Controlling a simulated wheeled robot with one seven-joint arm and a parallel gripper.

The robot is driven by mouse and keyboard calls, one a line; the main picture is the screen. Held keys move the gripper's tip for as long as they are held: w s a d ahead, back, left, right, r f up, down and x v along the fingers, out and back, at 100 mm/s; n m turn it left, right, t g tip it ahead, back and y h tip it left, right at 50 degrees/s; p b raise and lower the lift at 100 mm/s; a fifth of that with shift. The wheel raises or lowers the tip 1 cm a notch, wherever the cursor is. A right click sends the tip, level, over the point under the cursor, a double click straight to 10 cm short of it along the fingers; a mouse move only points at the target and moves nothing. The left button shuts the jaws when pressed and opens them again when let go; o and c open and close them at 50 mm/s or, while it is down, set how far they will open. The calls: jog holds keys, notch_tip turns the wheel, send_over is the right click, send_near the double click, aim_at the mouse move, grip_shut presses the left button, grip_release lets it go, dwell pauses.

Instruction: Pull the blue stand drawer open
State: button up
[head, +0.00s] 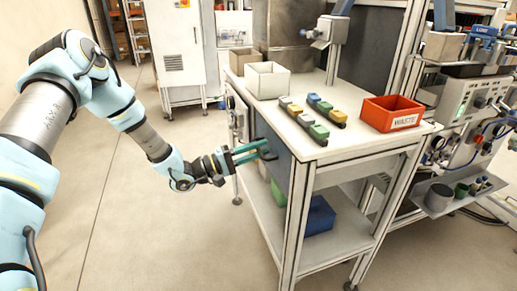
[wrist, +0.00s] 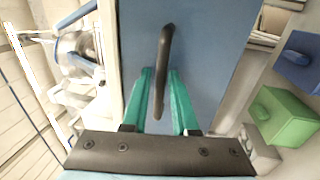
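The drawer of the stand has a blue-grey front (head: 281,162) on the stand's side facing me. It looks flush with the frame. It fills the middle of the wrist view (wrist: 215,50). Its dark bar handle (wrist: 166,45) runs lengthwise in the wrist view and partly shows in the head view (head: 270,155). My gripper (wrist: 160,72) has two green fingers, one on each side of the handle, with a small gap showing. The gripper is open around the handle's lower part. In the head view, my gripper (head: 262,149) reaches the drawer front from the left.
The stand's white top (head: 345,147) holds a red waste bin (head: 391,114), a white bin (head: 267,80) and rows of coloured blocks. A blue bin (head: 319,216) sits on the lower shelf. The floor (head: 150,235) left of the stand is clear.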

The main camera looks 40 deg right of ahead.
jog(key=shift+c, duration=0.2)
grip_shut()
dwell(1.1)
